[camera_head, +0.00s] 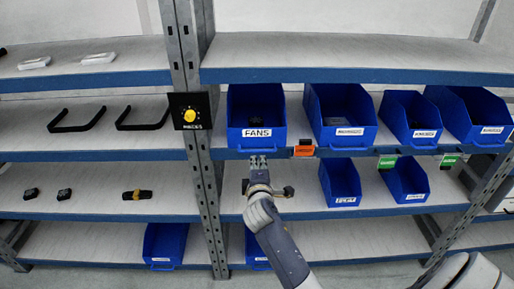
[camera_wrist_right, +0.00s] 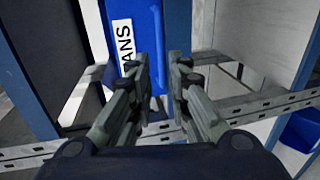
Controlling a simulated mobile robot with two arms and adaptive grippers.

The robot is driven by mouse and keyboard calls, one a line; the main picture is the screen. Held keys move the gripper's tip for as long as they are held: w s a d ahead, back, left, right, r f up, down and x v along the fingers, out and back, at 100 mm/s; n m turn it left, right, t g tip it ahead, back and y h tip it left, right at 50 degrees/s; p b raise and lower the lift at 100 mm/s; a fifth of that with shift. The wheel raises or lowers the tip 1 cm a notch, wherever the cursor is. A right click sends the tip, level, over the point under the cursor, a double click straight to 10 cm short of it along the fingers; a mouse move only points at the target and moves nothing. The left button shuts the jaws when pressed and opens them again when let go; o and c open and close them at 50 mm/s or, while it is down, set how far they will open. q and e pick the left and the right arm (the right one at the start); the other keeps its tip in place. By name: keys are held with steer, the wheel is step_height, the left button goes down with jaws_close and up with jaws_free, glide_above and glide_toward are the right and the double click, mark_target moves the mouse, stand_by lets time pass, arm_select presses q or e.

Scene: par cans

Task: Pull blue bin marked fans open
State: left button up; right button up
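The blue bin marked FANS (camera_head: 257,139) sits on the second shelf from the top, just right of the steel post. A dark item lies inside it. My right gripper (camera_head: 258,161) is just below the bin's front lower edge, pointing up at it. In the right wrist view the bin's blue front and part of its label (camera_wrist_right: 122,45) show beyond the fingers. The right gripper's fingers (camera_wrist_right: 163,72) stand apart with a gap between them, and I see nothing clamped there. Whether the fingertips touch the bin is unclear. My left gripper is not in view.
More blue bins (camera_head: 340,131) stand right of the fans bin, and smaller ones (camera_head: 340,198) on the shelf below. A black box with a yellow knob (camera_head: 190,111) is on the post (camera_head: 205,185). An orange tag (camera_head: 304,149) hangs on the shelf edge.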

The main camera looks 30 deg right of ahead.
mark_target(257, 152)
steer(key=p+x, duration=0.1)
steer(key=x, duration=0.8)
steer(key=shift+w, duration=0.15)
steer(key=shift+w+d+f, duration=0.2)
steer(key=shift+w+d, duration=0.1)
steer(key=shift+w, duration=0.15)
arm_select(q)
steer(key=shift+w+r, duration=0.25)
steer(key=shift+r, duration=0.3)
arm_select(e)
steer(key=shift+w, duration=0.1)
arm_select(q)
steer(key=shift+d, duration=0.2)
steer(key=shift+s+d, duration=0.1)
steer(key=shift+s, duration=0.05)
arm_select(e)
jaws_close()
